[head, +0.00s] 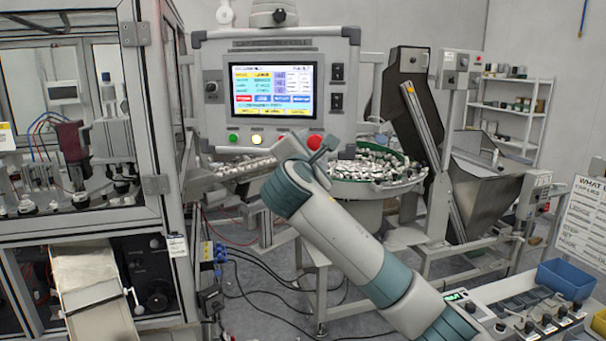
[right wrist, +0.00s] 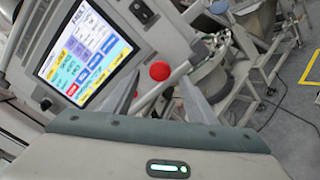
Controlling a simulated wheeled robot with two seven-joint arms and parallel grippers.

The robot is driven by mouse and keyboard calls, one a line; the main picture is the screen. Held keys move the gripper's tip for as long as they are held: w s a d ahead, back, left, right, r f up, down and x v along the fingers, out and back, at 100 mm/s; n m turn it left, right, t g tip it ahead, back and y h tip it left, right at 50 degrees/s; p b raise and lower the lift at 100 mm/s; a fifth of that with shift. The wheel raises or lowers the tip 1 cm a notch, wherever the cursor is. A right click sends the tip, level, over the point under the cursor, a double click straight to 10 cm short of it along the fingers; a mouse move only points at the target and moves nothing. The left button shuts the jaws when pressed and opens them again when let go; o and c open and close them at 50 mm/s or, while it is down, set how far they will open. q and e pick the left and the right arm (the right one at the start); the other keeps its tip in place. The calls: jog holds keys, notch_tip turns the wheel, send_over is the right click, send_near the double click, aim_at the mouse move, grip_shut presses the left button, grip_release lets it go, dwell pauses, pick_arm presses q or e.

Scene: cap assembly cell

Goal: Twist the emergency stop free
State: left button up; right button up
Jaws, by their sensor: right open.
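The emergency stop is a round red mushroom button on the lower right of the control panel; it shows in the head view (head: 315,141), partly behind my right gripper, and clearly in the right wrist view (right wrist: 160,71). My right gripper (head: 323,150) is just in front of the panel's lower right edge. In the right wrist view its two fingers (right wrist: 157,86) are spread, one to each side below the red button, with nothing between them. Whether either finger touches the button I cannot tell. My left gripper is not in view.
A bowl feeder (head: 395,190) full of small parts stands behind my right arm. A framed machine enclosure (head: 150,110) stands left. Cables lie on the floor.

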jog(key=s+a+b, duration=0.2)
jog(key=s+b, duration=0.2)
jog(key=s, duration=0.8)
jog(key=shift+d, duration=0.1)
